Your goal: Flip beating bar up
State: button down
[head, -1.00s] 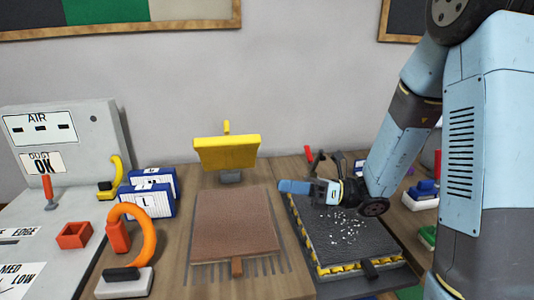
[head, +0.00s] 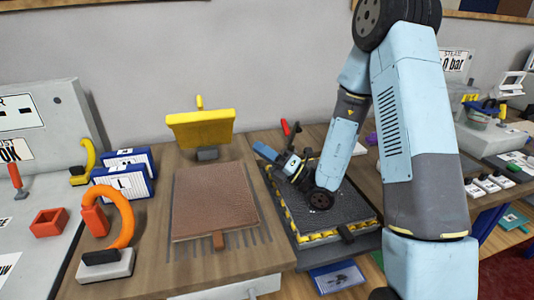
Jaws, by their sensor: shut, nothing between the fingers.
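A yellow bar (head: 201,128) with a small upright tab stands raised on a dark mount behind the brown rug piece (head: 213,202); it looks like the beating bar, though I cannot be sure. The rug piece lies flat on the wooden table, with a brown tab at its front edge. My gripper (head: 262,150) is to the right of the yellow bar and apart from it, over the back left part of the dark tray (head: 352,213). Its fingers are shut and empty, pointing to the upper left. My arm hides part of the tray.
An orange hooked handle (head: 125,217), blue-and-white boxes (head: 126,180) and a red open box (head: 48,222) stand at the left. A red handle (head: 290,130) rises behind my gripper. Small white switches (head: 488,184) are at the far right.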

aim_at(231, 118)
jog(key=shift+w+a+r, duration=2.55)
jog(key=shift+a, duration=0.15)
